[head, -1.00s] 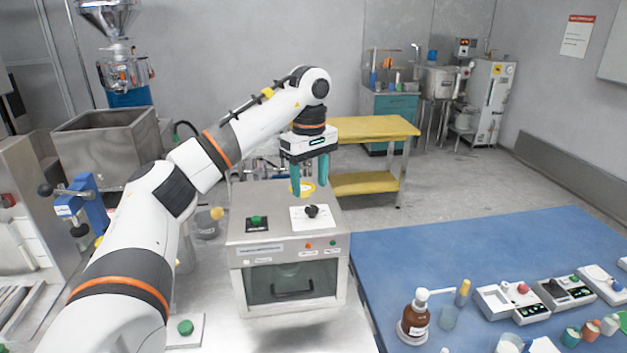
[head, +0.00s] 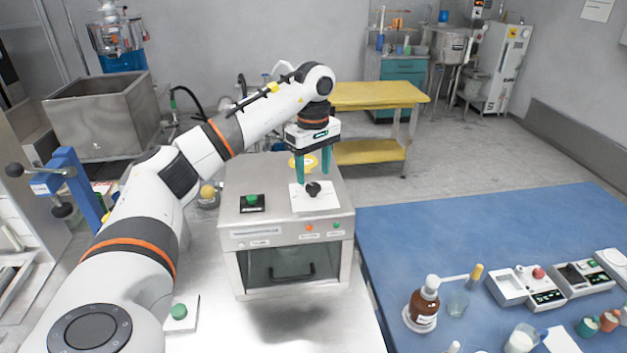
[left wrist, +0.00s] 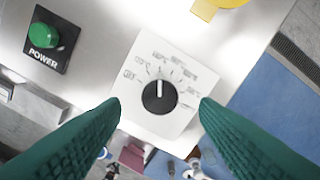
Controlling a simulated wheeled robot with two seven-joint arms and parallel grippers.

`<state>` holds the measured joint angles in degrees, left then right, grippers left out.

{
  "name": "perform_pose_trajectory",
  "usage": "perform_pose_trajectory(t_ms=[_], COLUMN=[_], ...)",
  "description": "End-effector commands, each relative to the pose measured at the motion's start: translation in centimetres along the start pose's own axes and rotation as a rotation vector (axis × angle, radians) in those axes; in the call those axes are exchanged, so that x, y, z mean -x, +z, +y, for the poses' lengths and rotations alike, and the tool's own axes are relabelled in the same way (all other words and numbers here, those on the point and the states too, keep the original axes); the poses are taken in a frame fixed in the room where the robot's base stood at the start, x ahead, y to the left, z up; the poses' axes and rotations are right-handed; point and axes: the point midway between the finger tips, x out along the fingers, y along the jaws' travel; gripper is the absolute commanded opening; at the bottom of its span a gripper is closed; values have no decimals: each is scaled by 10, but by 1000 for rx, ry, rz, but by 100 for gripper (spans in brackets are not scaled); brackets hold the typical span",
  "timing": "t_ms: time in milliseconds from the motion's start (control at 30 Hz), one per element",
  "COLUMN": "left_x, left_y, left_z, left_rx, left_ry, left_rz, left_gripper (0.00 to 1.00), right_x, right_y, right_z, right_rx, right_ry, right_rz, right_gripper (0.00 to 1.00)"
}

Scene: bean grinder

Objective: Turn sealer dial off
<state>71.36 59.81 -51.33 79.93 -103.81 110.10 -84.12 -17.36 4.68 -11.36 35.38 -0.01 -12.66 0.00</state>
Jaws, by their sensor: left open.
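The sealer is a metal box (head: 233,213) with a dark front window and a handle. On its top is a black dial (head: 313,188) on a white plate. In the left wrist view the dial (left wrist: 159,97) has a white pointer line aimed up toward the middle of its printed marks, with OFF printed at the left. My left gripper (head: 312,178) points down above the dial. Its green fingers are open and stand on either side of the dial, apart from it in the wrist view. My right gripper is not seen.
A green power button (left wrist: 43,35) sits on a black plate beside the dial, and a yellow round part (head: 303,162) lies behind it. A blue table (head: 430,230) with bottles and small devices stands at the right. A yellow cart (head: 375,95) stands behind.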

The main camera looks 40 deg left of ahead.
Motion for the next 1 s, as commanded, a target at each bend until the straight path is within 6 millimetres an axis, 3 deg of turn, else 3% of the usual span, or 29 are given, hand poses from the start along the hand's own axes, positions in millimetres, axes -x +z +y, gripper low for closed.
perform_pose_trajectory(t_ms=[200,567,667,867,1000], left_x=[-26,-33,-33,-33,-33], left_y=[0,0,0,0,0], left_z=[0,0,0,0,0], left_rx=[-1,0,0,0,3], left_ry=[1,-1,-1,-1,-1], left_rz=[0,0,0,0,0], left_gripper=[55,55,44,11,11], right_x=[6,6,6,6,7], right_y=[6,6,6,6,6], right_z=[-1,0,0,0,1], right_rx=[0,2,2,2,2], right_ry=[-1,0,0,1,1], right_rz=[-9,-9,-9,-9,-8], right_gripper=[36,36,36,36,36])
